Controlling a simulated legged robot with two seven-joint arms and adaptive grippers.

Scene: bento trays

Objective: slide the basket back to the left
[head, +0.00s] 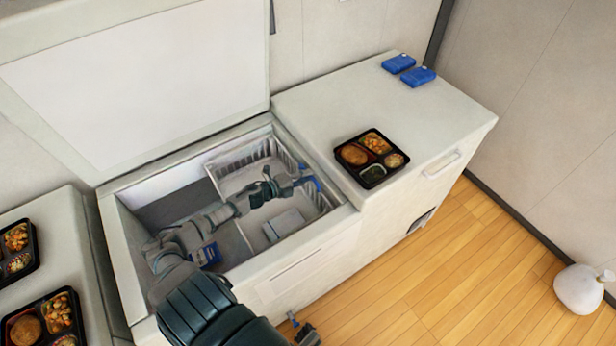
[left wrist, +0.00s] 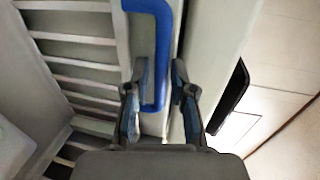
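The white slatted basket (head: 222,168) sits at the right side inside the open chest. It has a blue handle (head: 313,183) at its right end. My left gripper (head: 300,182) is at that handle. In the left wrist view the blue handle (left wrist: 164,45) runs between the fingers of my left gripper (left wrist: 161,72); one finger is inside the loop, one outside, both close against the bar.
A blue package (head: 206,255) lies in the chest left of the basket, beside my arm. A pale box (head: 284,224) is in the basket. The chest's left part is mostly free. A bento tray (head: 371,158) and two blue packs (head: 418,76) lie on the right counter. More trays (head: 43,320) stand at left.

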